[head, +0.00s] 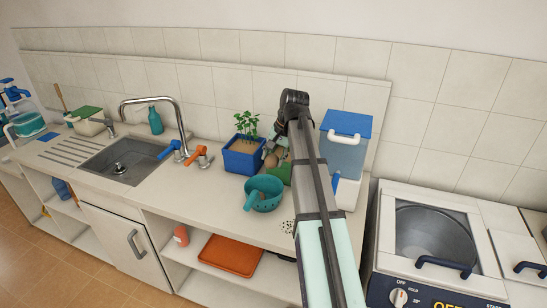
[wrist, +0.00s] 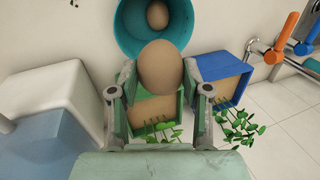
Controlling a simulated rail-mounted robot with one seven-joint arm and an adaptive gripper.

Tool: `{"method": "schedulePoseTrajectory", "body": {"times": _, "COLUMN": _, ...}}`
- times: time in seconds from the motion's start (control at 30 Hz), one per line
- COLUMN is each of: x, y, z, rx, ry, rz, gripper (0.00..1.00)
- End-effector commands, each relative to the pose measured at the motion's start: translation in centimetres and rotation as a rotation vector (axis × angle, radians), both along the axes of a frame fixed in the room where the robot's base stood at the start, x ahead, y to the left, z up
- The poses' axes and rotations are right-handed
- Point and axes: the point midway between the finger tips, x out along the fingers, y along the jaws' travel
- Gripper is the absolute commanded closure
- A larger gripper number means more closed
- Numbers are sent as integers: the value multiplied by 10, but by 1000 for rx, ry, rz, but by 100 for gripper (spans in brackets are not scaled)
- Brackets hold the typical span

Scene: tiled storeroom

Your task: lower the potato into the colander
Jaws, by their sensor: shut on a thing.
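My gripper (wrist: 158,88) is shut on a brown, egg-shaped potato (wrist: 160,66), with one finger on each side of it. In the head view the gripper (head: 273,152) and the held potato (head: 271,161) are small and partly covered by my arm. The teal colander (head: 262,202) stands on the counter, nearer the front edge than the gripper. In the wrist view the colander (wrist: 124,36) is just beyond the held potato, whose top edge overlaps its rim in the picture. Another brown potato (wrist: 157,15) lies inside the colander.
A green planter (wrist: 155,108) with seedlings is beneath the gripper, and a blue planter (head: 241,160) stands to its left in the head view. A blue-lidded container (head: 344,155) stands on the right. Orange (head: 203,154) and blue tap handles and a sink (head: 122,160) are left.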

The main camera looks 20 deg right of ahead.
Motion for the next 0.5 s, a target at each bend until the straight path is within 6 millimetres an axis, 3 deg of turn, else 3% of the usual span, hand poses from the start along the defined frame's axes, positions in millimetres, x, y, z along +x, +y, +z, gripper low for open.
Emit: {"method": "schedulePoseTrajectory", "body": {"times": 0.5, "x": 0, "y": 0, "z": -20, "rx": 0, "ry": 0, "rz": 0, "gripper": 88}}
